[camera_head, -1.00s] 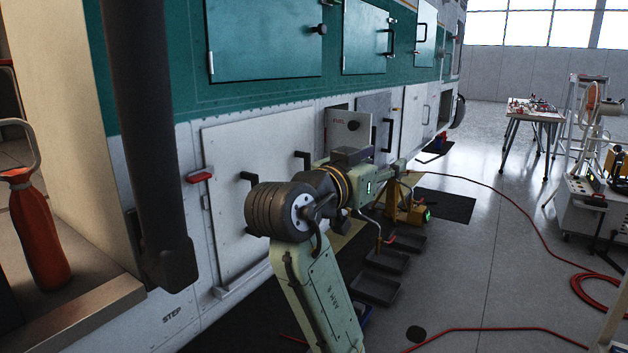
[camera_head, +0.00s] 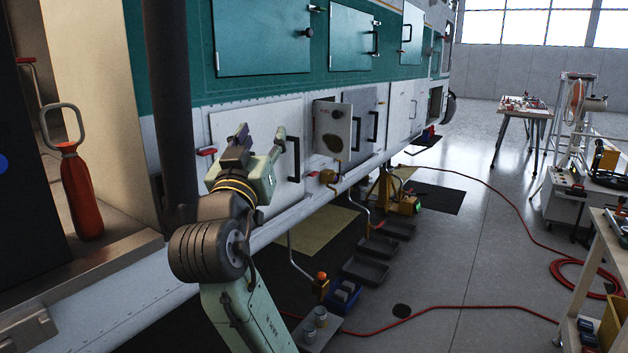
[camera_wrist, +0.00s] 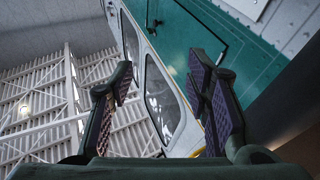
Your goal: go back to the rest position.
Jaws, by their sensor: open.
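My gripper (camera_wrist: 160,75) is open and empty in the wrist view, its two dark, ridged finger pads wide apart. Beyond the fingers are the helicopter's cabin windows, its teal side and the hangar's roof trusses. In the head view my arm is bent up from the bottom, its wrist end near the helicopter's white lower side (camera_head: 222,122). Nothing is held.
A small access door (camera_head: 333,128) stands open from the helicopter's side. An orange-red bottle (camera_head: 82,195) stands on the step at left. Trays (camera_head: 365,270), a blue bin (camera_head: 345,292) and a red hose (camera_head: 440,331) lie on the floor. Open floor (camera_head: 470,270) lies to the right.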

